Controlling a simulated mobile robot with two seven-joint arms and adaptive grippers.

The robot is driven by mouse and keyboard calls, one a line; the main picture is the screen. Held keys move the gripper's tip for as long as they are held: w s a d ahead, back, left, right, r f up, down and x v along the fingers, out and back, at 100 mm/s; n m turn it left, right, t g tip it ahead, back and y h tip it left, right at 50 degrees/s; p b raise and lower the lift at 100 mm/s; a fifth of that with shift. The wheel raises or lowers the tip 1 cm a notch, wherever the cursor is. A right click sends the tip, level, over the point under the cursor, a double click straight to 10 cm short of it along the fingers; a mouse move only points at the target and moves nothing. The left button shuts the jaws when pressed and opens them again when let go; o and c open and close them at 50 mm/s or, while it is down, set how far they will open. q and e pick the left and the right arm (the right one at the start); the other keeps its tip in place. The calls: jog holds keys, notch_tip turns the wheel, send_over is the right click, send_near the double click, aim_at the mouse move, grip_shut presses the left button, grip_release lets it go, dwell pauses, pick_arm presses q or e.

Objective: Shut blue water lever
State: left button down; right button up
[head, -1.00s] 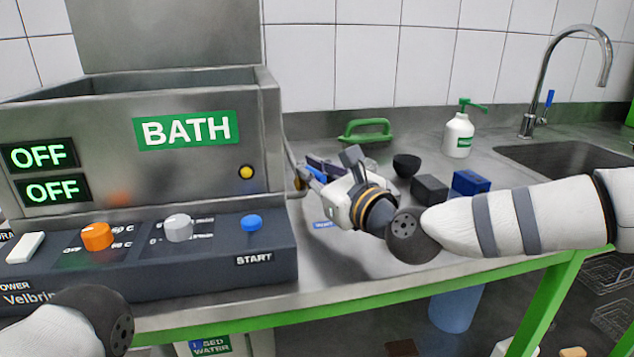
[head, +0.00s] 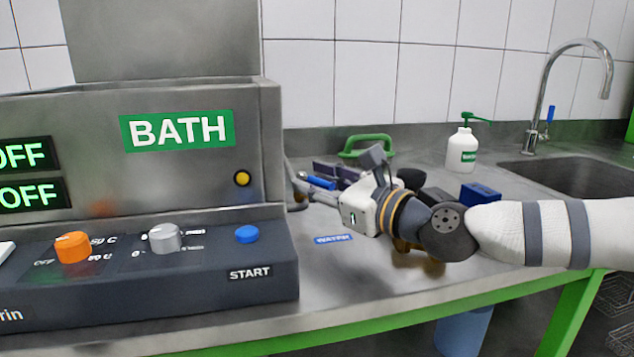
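The blue water lever (head: 318,183) shows beside the right side of the bath tank (head: 180,180), near a metal pipe. A blue WATER label (head: 333,239) lies on the bench in front of it. My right gripper (head: 332,190) comes in from the right and points toward the lever. Its white body (head: 358,208) is close to the lever's right end. The fingertips are hard to make out against the dark parts behind, so I cannot tell whether they touch the lever or how wide they are. My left gripper is out of view.
The control panel (head: 215,285) with orange and grey knobs and a blue START button stands at front left. Behind my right arm are a green handle (head: 366,145), a blue box (head: 480,193), a soap bottle (head: 462,148) and a sink (head: 575,175). Bench front is clear.

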jog(key=v, duration=1.2)
jog(key=shift+c, duration=0.2)
